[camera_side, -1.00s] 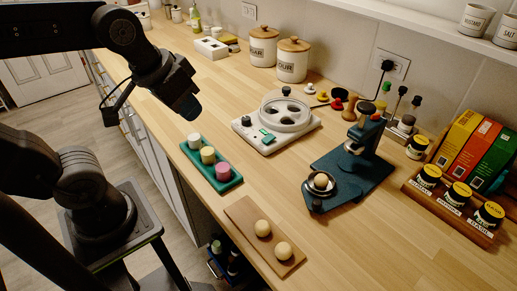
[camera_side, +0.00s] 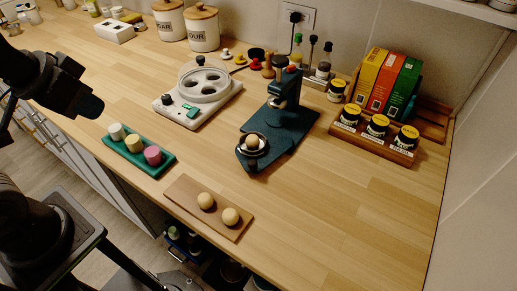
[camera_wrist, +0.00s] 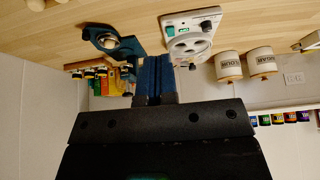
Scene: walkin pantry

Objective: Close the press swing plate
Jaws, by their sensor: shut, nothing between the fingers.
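The dark blue press (camera_side: 284,93) stands on the counter right of centre in the side view. Its round dark swing plate (camera_side: 242,152) sits at the front left of the press base, out from under the press head, with a pale dough ball (camera_side: 252,142) on it. The press also shows upside down in the wrist view (camera_wrist: 128,50). My gripper (camera_side: 92,106) is at the left of the side view, above and left of the green tray, well apart from the press. Its blue fingers (camera_wrist: 153,75) are together and empty in the wrist view.
A green tray (camera_side: 122,154) with three coloured pieces and a wooden board (camera_side: 184,190) with two balls lie near the front edge. A white device (camera_side: 211,101) stands behind. A jar rack (camera_side: 398,155) is at right. The counter right of the board is clear.

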